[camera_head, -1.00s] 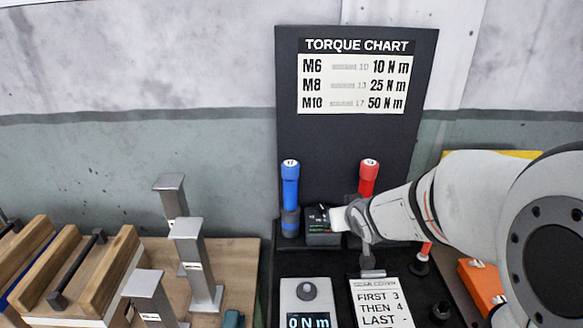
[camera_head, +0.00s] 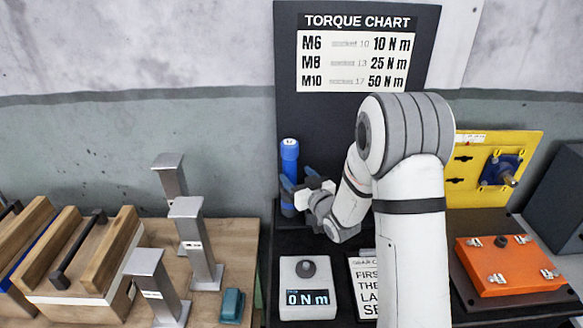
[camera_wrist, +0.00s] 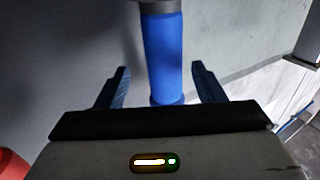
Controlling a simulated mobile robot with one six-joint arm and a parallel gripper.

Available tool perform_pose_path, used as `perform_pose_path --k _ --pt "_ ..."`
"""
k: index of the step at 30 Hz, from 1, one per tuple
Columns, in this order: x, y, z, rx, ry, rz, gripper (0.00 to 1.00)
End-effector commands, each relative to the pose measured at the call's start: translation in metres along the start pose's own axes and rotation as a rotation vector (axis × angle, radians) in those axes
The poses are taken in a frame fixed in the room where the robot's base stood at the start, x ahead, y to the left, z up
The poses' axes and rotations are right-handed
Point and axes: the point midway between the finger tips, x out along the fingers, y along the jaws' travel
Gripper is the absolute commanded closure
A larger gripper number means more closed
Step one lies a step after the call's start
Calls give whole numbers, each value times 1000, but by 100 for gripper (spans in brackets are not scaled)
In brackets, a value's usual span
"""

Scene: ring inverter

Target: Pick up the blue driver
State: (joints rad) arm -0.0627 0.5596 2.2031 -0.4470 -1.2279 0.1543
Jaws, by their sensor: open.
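The blue driver (camera_head: 289,163) stands upright on the dark bench in front of the torque chart board, at its left side. In the wrist view the blue driver (camera_wrist: 163,55) stands between the two fingers, with a visible space on each side. My gripper (camera_head: 291,193) is at the driver's lower part, coming in from the right. In the wrist view my gripper (camera_wrist: 161,88) is open, one finger on either side of the blue shaft. The driver's lower end is partly hidden by the gripper.
A torque meter (camera_head: 307,289) reading 0 N m sits in front. A printed card (camera_head: 364,285) is partly behind my arm. An orange box (camera_head: 510,265) and a yellow panel (camera_head: 500,160) are at right. Grey metal posts (camera_head: 194,240) stand at left. Something red (camera_wrist: 12,165) shows low left in the wrist view.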

Motion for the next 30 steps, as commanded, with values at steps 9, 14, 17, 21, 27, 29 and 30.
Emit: perform_pose_path --k 9,14,17,21,27,29,30 --pt "41 -6 -1 0 -1 0 38" --pt "44 -5 1 0 -2 2 38" --pt "43 -5 1 0 -2 2 38" --pt "43 -5 1 0 -2 2 49" --pt "43 -4 1 0 -2 2 65" --pt "43 -4 1 -1 -2 2 70" --pt "43 -4 1 -1 -2 2 74"
